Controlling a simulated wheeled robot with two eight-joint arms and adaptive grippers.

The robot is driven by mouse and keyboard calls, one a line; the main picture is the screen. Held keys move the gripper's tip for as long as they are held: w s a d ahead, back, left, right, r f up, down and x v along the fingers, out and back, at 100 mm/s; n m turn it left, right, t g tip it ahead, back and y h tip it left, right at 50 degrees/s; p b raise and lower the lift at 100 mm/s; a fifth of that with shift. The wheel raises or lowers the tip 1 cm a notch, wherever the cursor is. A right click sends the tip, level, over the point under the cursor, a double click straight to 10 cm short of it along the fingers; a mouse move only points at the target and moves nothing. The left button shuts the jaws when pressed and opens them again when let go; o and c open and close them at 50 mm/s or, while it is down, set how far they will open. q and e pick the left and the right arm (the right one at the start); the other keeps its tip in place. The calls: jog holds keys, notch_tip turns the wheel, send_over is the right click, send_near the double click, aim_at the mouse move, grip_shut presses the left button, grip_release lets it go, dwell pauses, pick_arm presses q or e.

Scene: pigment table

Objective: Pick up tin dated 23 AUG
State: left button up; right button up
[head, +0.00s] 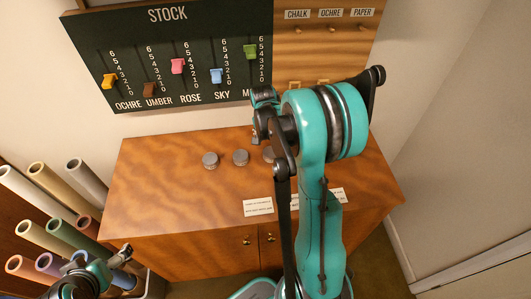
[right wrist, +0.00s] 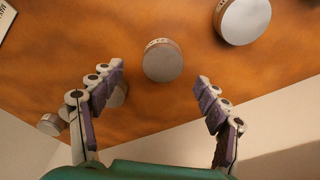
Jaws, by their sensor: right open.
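Several round grey tins stand on the wooden cabinet top. In the head view, one tin (head: 210,159) is at the left, a second tin (head: 240,157) is beside it, and a third tin (head: 268,153) is partly hidden by my right arm. In the right wrist view, a tin (right wrist: 162,62) sits between my right gripper's (right wrist: 161,74) spread fingers, apart from them. Its side has small markings, but no date is readable on any tin. Another tin (right wrist: 245,20) is at upper right; two more are near the left finger. My left gripper (head: 124,252) is at lower left, its jaws unclear.
The cabinet top (head: 150,190) bears white cards (head: 258,207) near its front edge. A dark stock board (head: 170,50) with coloured sliders hangs behind. Upright paper rolls (head: 50,175) stand at the left. The cabinet's left part is clear.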

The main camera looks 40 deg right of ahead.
aim_at(270, 152)
jog(key=f, duration=0.1)
jog(key=f+b, duration=0.1)
jog(key=f, duration=0.1)
jog(key=f+b, duration=0.1)
jog(key=shift+w+d+f, duration=0.2)
jog(key=shift+w+f, duration=0.1)
jog(key=shift+f, duration=0.05)
jog(key=shift+d+f, duration=0.1)
jog(key=shift+f, duration=0.25)
jog(key=shift+r, duration=0.1)
jog(key=c, duration=1.3)
